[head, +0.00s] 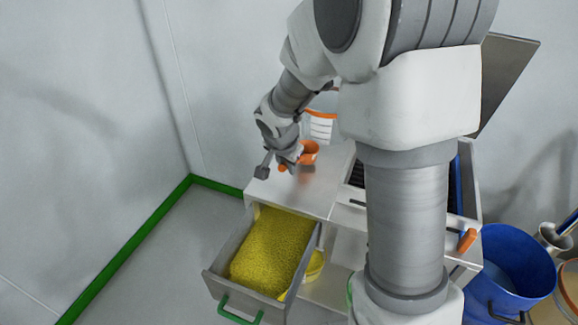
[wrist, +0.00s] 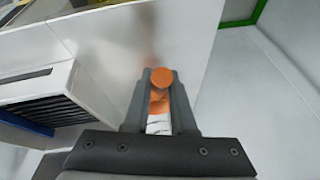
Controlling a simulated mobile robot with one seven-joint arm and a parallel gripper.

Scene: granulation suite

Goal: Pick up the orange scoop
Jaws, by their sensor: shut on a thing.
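The orange scoop (head: 309,148) shows in the head view at my gripper (head: 287,165), over the white counter top by the wall; my gripper's hand hides part of it. In the wrist view the scoop (wrist: 161,78) sits between the two grey fingers of my gripper (wrist: 158,92), its round orange end at the fingertips. The fingers are shut on it. A blurred orange reflection shows on the counter, but I cannot tell whether the scoop touches the surface.
A white container with an orange rim (head: 321,124) stands behind the scoop. The white counter (head: 325,180) is otherwise mostly clear. Below it, an open drawer (head: 217,282) holds yellow granules (head: 268,250). A blue bin (head: 512,275) stands at right. Walls are close behind and left.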

